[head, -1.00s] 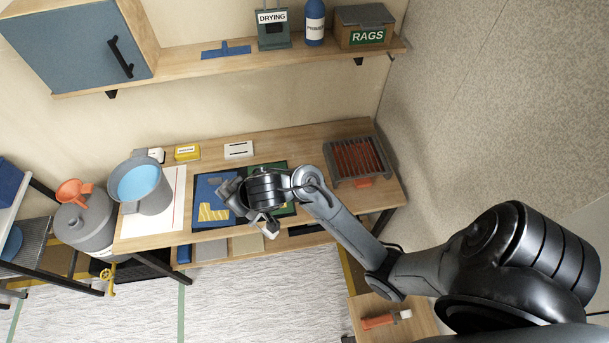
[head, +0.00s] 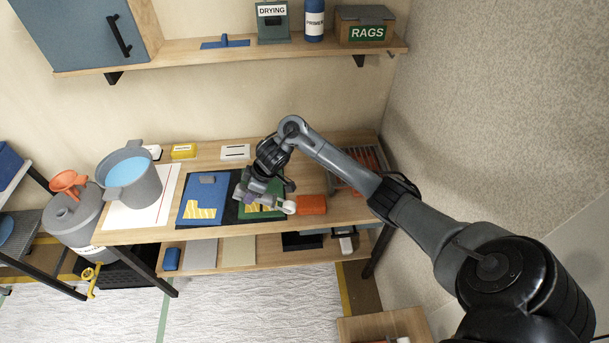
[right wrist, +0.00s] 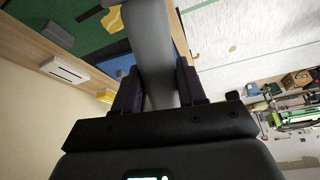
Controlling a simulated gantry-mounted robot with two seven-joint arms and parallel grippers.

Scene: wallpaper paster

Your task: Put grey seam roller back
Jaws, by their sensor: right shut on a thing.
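My right gripper (head: 262,192) is low over the bench, above the green mat (head: 257,213). It is shut on a grey bar, which I take to be the grey seam roller (right wrist: 152,50). In the right wrist view the bar runs between the two fingers and out past the top edge, so its far end is hidden there. In the head view, a pale end and an orange block (head: 311,204) lie just right of the gripper; I cannot tell whether they belong to the held thing. My left gripper is not in view.
A blue mat (head: 201,205) with a yellow striped mark and a small grey block (head: 207,180) lies left of the green mat. A grey pot (head: 132,183) of blue liquid stands at the left; a wire rack (head: 345,172) is at the right, partly behind my arm.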

